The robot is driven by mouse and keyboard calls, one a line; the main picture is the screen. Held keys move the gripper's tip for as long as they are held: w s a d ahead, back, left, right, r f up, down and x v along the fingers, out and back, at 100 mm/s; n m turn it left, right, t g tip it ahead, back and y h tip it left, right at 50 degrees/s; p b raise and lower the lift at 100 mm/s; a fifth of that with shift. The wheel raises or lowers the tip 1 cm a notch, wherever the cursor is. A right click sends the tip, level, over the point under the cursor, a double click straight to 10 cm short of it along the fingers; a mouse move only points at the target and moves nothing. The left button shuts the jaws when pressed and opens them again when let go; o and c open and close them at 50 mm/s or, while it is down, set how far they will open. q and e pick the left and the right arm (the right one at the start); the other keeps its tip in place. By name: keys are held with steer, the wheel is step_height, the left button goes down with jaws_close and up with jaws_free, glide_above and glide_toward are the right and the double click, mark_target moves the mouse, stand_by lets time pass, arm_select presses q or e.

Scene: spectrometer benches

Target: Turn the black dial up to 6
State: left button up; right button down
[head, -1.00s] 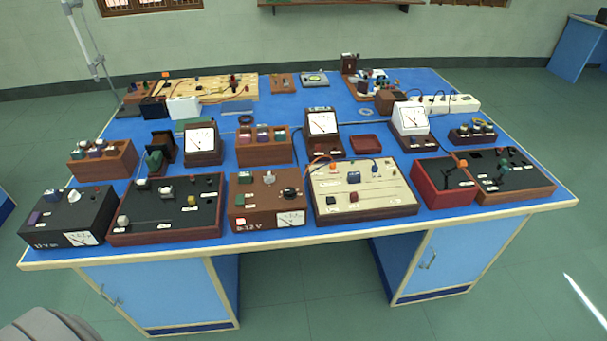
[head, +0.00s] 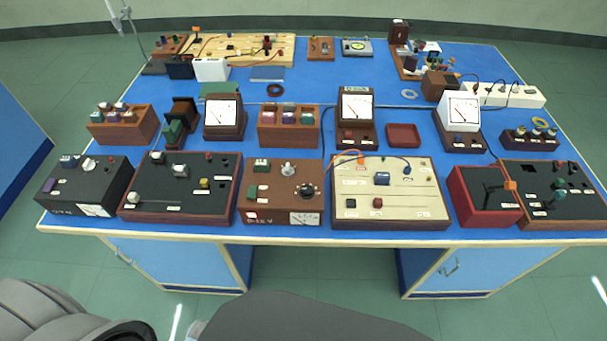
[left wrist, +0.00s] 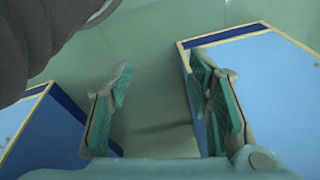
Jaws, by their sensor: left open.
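The black dial (head: 307,191) is a round knob on the right part of a brown power supply box (head: 262,193) at the front edge of the bench. A small white meter (head: 305,218) sits below the dial; the scale around the dial is too small to read. A silver knob (head: 287,169) stands behind it on the same box. My left gripper (left wrist: 160,75) is open and empty in the left wrist view, with floor and blue cabinets beyond its fingers. It is away from the dial. My right gripper is not in view.
A black box (head: 190,190) stands close on the left and a cream panel box (head: 388,195) close on the right. An orange lead (head: 345,155) runs near the cream box. Meters and wooden racks stand behind. The floor before the bench is open.

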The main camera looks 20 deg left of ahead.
arm_select(q)
steer(key=w+d+r+n+p, duration=0.3)
steer(key=w+r, duration=1.1)
steer(key=w, duration=0.1)
step_height(320, 180, up, 29)
steer(key=n+g+p, duration=0.1)
steer(key=n+g, duration=0.1)
steer(key=n, duration=0.7)
glide_above(307, 189)
steer(key=shift+h, duration=0.4)
step_height(307, 189, down, 13)
steer(key=shift+f+b, duration=0.1)
steer(key=shift+b, duration=1.05)
jaws_close()
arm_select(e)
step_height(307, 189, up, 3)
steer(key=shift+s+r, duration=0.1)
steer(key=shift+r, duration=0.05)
